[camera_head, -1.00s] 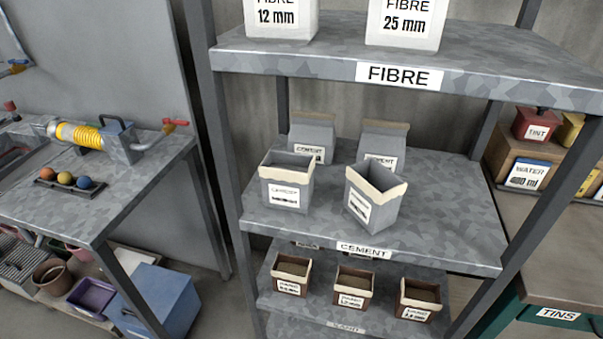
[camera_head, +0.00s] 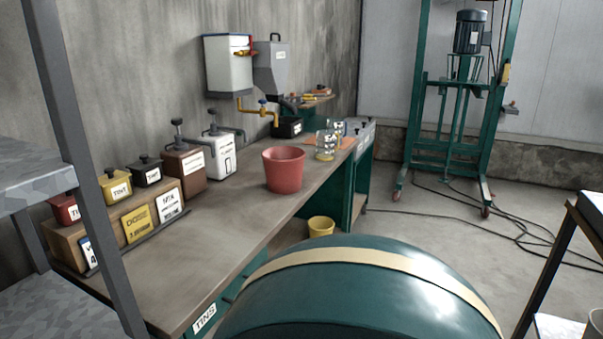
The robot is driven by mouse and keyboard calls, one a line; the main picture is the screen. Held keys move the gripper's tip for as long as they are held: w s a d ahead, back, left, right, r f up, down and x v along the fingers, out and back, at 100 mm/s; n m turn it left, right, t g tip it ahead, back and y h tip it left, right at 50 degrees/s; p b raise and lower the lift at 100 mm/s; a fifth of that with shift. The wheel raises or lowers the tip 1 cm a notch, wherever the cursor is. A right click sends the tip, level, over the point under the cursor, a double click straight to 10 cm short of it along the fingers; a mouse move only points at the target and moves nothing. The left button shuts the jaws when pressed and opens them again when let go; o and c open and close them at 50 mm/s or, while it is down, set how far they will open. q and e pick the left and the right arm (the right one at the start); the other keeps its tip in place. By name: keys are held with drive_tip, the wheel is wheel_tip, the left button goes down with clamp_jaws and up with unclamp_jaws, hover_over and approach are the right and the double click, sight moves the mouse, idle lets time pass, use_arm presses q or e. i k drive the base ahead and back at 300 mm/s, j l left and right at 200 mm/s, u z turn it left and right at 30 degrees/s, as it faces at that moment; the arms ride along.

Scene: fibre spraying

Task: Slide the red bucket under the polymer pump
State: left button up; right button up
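The red bucket (camera_head: 284,170) stands upright on the wooden workbench, near its front edge. To its left at the back stand two pump containers, a brown one (camera_head: 184,170) and a white one (camera_head: 220,157), each with a black-knobbed pump on top. Their labels are too small to read, so I cannot tell which is the polymer pump. The bucket is apart from both, with bare bench top between. Neither of my grippers is in view.
Tint boxes (camera_head: 115,187) stand on a wooden block at the bench's left. Glass beakers (camera_head: 326,145) stand right of the bucket. A large green drum (camera_head: 360,290) fills the foreground. A grey shelf (camera_head: 40,178) is at left. The bench's front left top is clear.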

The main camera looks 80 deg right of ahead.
sight(284, 165)
drive_tip(key=z, duration=2.35)
drive_tip(key=i+l+u, duration=0.1)
drive_tip(key=i+l, duration=0.2)
drive_tip(key=i+l+u, duration=0.1)
drive_tip(key=i+l, duration=0.15)
drive_tip(key=i+l+u, duration=0.1)
drive_tip(key=i+l, duration=0.15)
drive_tip(key=l, duration=0.15)
drive_tip(key=i+l+u, duration=0.1)
drive_tip(key=i+l, duration=0.15)
drive_tip(key=l, duration=0.15)
drive_tip(key=i+l+u, duration=0.25)
drive_tip(key=i+l, duration=0.2)
drive_tip(key=l, duration=0.3)
